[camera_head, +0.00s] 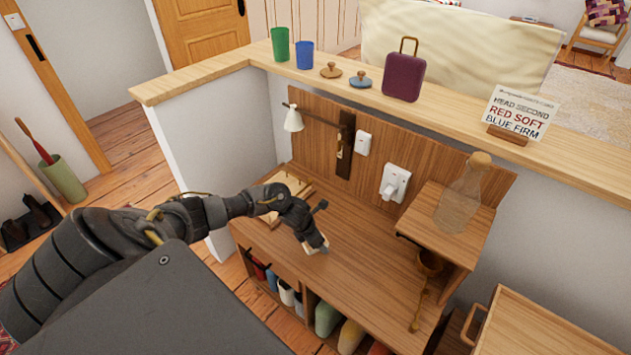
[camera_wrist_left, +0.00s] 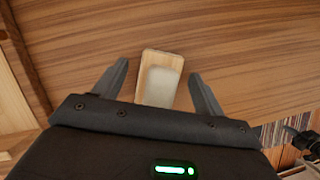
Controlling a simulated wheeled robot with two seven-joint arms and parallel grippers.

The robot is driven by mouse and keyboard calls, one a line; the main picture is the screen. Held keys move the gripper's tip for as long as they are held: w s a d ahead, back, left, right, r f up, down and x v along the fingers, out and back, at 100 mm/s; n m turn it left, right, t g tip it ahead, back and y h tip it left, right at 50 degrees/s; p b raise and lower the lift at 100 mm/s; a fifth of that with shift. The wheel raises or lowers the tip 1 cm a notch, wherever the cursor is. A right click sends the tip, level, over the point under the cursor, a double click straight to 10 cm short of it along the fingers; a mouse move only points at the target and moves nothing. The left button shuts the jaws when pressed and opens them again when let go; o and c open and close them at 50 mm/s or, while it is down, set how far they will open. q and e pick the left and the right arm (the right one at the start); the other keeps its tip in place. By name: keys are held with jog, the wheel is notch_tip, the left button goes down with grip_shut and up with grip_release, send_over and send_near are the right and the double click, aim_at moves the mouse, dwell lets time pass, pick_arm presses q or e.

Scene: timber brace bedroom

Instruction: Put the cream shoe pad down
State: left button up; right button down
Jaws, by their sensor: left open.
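The cream shoe pad (camera_wrist_left: 162,86), a pale pad on a light wooden block, lies between the open fingers of my left gripper (camera_wrist_left: 160,76) in the wrist view. A gap shows between it and each finger. In the head view the pad (camera_head: 317,246) is at the wooden desk top (camera_head: 350,275), just below my left gripper (camera_head: 314,228), which partly covers it. It appears to rest on the desk; its underside is hidden.
A light wooden rack (camera_head: 290,187) is on the desk behind my left wrist. The front middle of the desk is clear.

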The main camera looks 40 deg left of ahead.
pick_arm(q)
jog(key=shift+w+f, duration=0.1)
jog(key=shift+f, duration=0.05)
jog(key=c, duration=1.2)
